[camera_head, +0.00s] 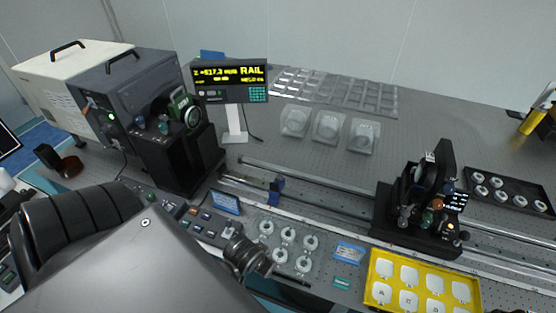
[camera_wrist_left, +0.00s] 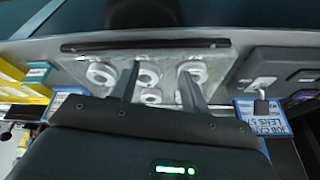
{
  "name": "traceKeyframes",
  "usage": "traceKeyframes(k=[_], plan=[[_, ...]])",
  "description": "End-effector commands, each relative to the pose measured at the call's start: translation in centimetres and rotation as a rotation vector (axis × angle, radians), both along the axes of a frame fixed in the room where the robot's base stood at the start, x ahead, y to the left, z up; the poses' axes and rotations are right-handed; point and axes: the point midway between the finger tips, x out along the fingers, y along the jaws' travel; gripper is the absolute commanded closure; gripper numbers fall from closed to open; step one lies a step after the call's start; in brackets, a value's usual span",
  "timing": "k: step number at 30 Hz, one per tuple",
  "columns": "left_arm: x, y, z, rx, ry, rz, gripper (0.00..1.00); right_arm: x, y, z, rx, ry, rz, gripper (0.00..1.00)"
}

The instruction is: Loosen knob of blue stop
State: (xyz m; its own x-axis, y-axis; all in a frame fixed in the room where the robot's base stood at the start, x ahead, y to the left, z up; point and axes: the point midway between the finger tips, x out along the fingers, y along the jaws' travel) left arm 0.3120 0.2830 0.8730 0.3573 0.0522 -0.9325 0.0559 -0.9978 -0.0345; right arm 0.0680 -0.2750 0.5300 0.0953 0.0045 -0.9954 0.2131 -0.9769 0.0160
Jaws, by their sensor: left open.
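The blue stop (camera_head: 277,185) sits on the rail (camera_head: 320,197) left of centre in the head view. Its knob is too small there to make out apart from the block. My left gripper (camera_wrist_left: 160,72) shows in the left wrist view with its two dark fingers apart and nothing between them in its grip. Its fingers appear over the clear tray of white rings (camera_wrist_left: 150,62). The blue stop is not clearly seen in the left wrist view. My right gripper is in neither view.
A black carriage with optics (camera_head: 420,215) stands on the rail to the right. A black instrument (camera_head: 175,150) stands at the left. The ring tray (camera_head: 288,243), a blue card (camera_head: 349,252) and a yellow tray (camera_head: 420,283) line the near side. Several clear boxes (camera_head: 328,126) stand behind the rail.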

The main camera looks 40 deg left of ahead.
Motion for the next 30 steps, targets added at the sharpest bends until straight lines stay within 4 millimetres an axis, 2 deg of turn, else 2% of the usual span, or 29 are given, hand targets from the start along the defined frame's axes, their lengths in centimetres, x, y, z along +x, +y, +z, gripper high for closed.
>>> traceKeyframes(k=[1,3,8,11,14,15,18,20,22,24,27,30], plan=[[2.0,1.6,0.5,-0.004,-0.037,0.081,0.54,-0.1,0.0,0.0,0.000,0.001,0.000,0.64],[4.5,4.0,1.5,-0.016,-0.090,0.208,0.54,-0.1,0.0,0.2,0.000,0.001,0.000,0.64],[10.1,10.4,4.5,-0.073,-0.236,0.550,0.54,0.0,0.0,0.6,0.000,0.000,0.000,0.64],[13.2,15.3,7.0,-0.143,-0.347,0.820,0.54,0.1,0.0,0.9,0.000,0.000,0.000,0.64],[15.8,20.7,9.9,-0.263,-0.476,1.165,0.54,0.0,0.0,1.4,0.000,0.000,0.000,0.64],[16.6,22.8,11.0,-0.333,-0.528,1.332,0.54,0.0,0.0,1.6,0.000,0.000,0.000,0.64],[17.7,26.6,12.6,-0.550,-0.619,1.778,0.54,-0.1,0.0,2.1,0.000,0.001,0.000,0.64],[18.1,27.2,12.7,-0.685,-0.631,2.028,0.54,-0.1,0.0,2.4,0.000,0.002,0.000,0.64],[18.8,26.5,12.5,-0.834,-0.599,2.287,0.54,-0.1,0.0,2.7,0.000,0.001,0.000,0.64],[19.8,24.8,12.3,-0.958,-0.529,2.506,0.54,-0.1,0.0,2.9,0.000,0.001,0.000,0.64],[21.3,21.7,12.2,-1.085,-0.396,2.744,0.54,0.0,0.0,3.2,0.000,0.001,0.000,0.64],[22.6,18.9,12.5,-1.155,-0.274,2.893,0.54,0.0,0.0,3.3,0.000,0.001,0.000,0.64]])
